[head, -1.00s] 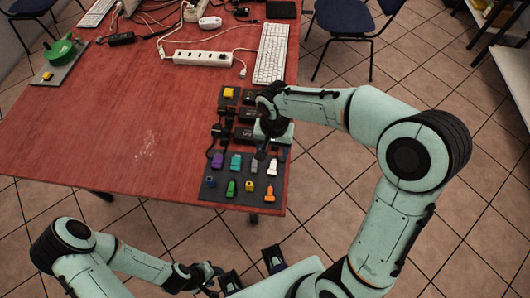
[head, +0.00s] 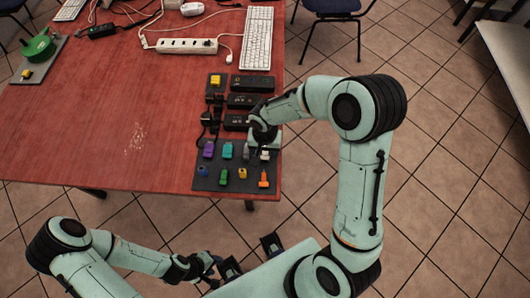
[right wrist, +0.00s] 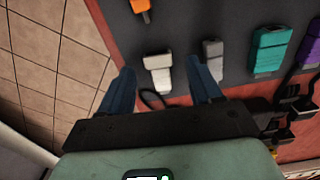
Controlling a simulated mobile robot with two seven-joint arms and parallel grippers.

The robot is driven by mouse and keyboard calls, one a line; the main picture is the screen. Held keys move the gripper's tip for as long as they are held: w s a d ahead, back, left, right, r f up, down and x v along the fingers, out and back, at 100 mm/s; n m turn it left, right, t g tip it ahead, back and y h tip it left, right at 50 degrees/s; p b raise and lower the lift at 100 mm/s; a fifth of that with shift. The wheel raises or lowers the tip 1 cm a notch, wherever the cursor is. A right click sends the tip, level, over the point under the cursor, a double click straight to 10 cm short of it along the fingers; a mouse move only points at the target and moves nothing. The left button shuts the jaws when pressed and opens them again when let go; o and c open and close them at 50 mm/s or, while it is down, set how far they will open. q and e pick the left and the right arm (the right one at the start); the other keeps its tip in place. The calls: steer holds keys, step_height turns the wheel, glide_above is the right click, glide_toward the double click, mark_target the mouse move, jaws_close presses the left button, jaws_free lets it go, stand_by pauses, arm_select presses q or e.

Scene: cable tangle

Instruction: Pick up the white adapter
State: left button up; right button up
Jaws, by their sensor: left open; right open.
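The white adapter (right wrist: 159,73) lies on the dark mat, between the fingers of my open right gripper (right wrist: 160,68) in the right wrist view. Neither finger appears to touch it; their height above the mat is hard to tell. In the head view my right gripper (head: 262,142) is over the right side of the mat and largely covers the white adapter (head: 265,155). A grey adapter (right wrist: 212,52) lies just right of the right finger in the wrist view. My left gripper (head: 210,264) is open and empty, low in front of the table.
The dark mat (head: 205,183) also holds purple, teal, green, blue, yellow and orange (head: 263,179) connectors. Black boxes (head: 240,101) lie behind it. A white keyboard (head: 257,38) and power strip (head: 187,46) lie farther back. The left table half (head: 90,120) is mostly clear.

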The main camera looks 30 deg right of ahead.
mark_target(265, 155)
steer(key=shift+f, duration=0.4)
jaws_close()
steer(key=shift+r, duration=0.15)
arm_select(q)
steer(key=shift+w+r+p, duration=0.3)
steer(key=shift+r+p, duration=0.2)
steer(key=shift+r, duration=0.05)
steer(key=shift+w+r+p, duration=0.25)
steer(key=shift+r+p, duration=0.2)
steer(key=shift+r, duration=0.1)
arm_select(e)
step_height(265, 155, up, 20)
